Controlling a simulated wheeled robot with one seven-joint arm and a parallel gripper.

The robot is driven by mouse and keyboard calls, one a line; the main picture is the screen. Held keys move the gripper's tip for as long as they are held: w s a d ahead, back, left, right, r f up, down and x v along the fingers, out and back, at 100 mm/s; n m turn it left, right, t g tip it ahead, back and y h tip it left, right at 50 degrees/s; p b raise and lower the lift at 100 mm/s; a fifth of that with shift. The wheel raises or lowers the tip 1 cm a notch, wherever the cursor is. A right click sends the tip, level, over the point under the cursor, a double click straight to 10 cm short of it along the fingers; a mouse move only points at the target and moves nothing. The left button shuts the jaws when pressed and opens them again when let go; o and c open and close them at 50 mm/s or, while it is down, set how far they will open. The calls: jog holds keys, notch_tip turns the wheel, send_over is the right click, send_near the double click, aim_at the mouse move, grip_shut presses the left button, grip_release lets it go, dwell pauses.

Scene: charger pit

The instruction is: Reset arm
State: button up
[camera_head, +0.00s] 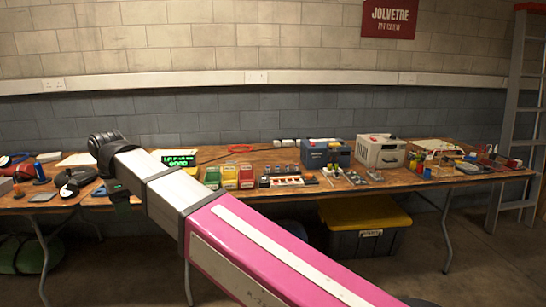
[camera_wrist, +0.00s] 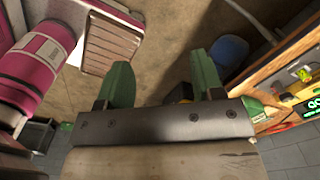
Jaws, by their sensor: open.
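My gripper (camera_wrist: 161,85) shows in the wrist view with its two green fingers apart and nothing between them. It points down past the table's edge toward the brown floor. In the head view my pink and white arm reaches from the lower right up to the left, across the front of the table, and hides part of it. The gripper's fingers are not clear in the head view.
A long wooden table (camera_head: 410,187) carries several tools, coloured boxes, a blue charger (camera_head: 325,153) and a grey charger (camera_head: 380,151). A black bin with a yellow lid (camera_head: 365,214) stands beneath. A ladder (camera_head: 520,120) leans at the right. A lit green display (camera_head: 178,158) stands behind my arm.

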jog(key=w+d+f+n, duration=0.2)
jog(key=w+d+f, duration=0.45)
jog(key=d, duration=0.35)
jog(key=w+d+f+n, duration=0.1)
jog(key=w+d+f, duration=0.55)
jog(key=d, duration=0.35)
jog(key=w+d+f+n, duration=0.2)
jog(key=w+d+f, duration=0.3)
jog(key=d+f, duration=0.35)
jog(key=s+d+f+n, duration=0.1)
jog(key=d+f, duration=0.4)
jog(key=d, duration=0.5)
jog(key=s+d+f+n, duration=0.1)
jog(key=d+f, duration=0.3)
jog(key=d, duration=0.7)
jog(key=s+d+f+n, duration=0.1)
jog(key=d+f, duration=0.4)
jog(key=d, duration=0.6)
jog(key=shift+s+d+f+n, duration=0.2)
jog(key=shift+f+n, duration=0.15)
jog(key=shift+n, duration=0.55)
